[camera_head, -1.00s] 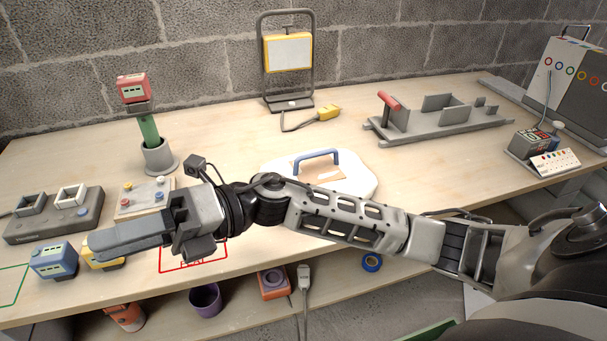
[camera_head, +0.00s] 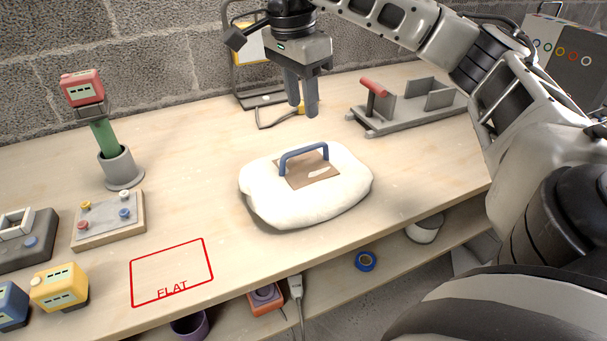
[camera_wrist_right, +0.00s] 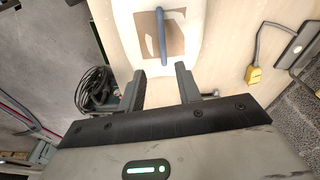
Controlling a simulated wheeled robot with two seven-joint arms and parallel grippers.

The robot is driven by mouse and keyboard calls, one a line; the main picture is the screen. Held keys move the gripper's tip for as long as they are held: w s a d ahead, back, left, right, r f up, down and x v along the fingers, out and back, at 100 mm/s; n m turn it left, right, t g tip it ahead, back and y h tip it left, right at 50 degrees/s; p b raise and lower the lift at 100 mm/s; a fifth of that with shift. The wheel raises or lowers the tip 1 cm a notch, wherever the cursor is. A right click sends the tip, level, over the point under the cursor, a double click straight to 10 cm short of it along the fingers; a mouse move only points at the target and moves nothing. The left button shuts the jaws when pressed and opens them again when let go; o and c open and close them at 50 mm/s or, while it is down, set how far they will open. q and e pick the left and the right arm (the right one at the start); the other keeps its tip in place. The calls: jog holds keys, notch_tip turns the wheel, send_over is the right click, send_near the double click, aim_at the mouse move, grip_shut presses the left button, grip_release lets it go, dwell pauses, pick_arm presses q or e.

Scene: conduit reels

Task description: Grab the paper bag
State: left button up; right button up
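The paper bag (camera_head: 345,201) is a plump white bag lying on the workbench (camera_head: 225,137), with a brown patch and a blue handle (camera_head: 303,152) standing up on top. It also shows in the right wrist view (camera_wrist_right: 196,52), its blue handle beyond the fingertips. My right gripper (camera_head: 303,112) points down above and behind the bag, apart from it. In the right wrist view its two fingers (camera_wrist_right: 161,68) are spread with nothing between them. My left gripper is out of view.
A yellow work lamp (camera_head: 250,45) stands behind, its cable and yellow plug (camera_head: 297,109) near my gripper. A grey rack with a red handle (camera_head: 374,87) is to the right. Left are a green post (camera_head: 105,137), a button panel (camera_head: 108,218) and the red FLAT outline (camera_head: 171,272).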

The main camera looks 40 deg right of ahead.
send_over(305, 148)
jog(key=f, duration=0.6)
jog(key=shift+s+a, duration=0.2)
jog(key=shift+w+d+f+b, duration=0.1)
jog(key=shift+d+f+b, duration=0.1)
jog(key=shift+f, duration=1.2)
jog(key=shift+w+d+f+b, duration=0.1)
jog(key=shift+f+b, duration=0.1)
jog(key=shift+f, duration=1.15)
grip_shut()
